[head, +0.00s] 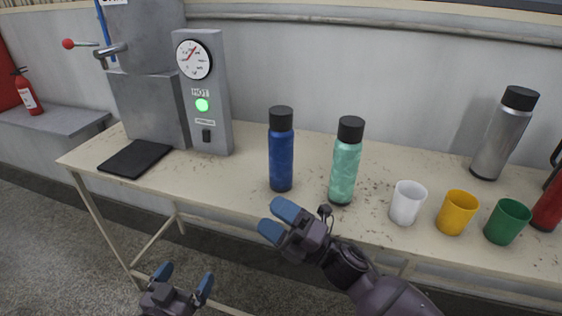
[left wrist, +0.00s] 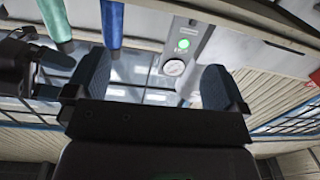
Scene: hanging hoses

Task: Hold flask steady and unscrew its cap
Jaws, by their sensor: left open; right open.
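A blue flask (head: 281,155) with a black cap (head: 281,118) stands upright on the table. A mint-green flask (head: 345,168) with a black cap stands to its right. A silver flask (head: 497,142) with a black cap stands at the back right. In the head view my right gripper (head: 276,222) is open and empty, in front of and below the blue flask. My left gripper (head: 184,284) is open and empty, low in front of the table. In the left wrist view the blue flask (left wrist: 112,22) and the green flask (left wrist: 55,22) appear upside down beyond the open fingers.
White (head: 407,203), yellow (head: 456,213) and green (head: 506,222) cups stand along the table's right front, with a partly cut-off red object (head: 548,208) beside them. A grey machine with a gauge (head: 194,60) and a black pad (head: 135,158) occupy the left. The table between pad and blue flask is clear.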

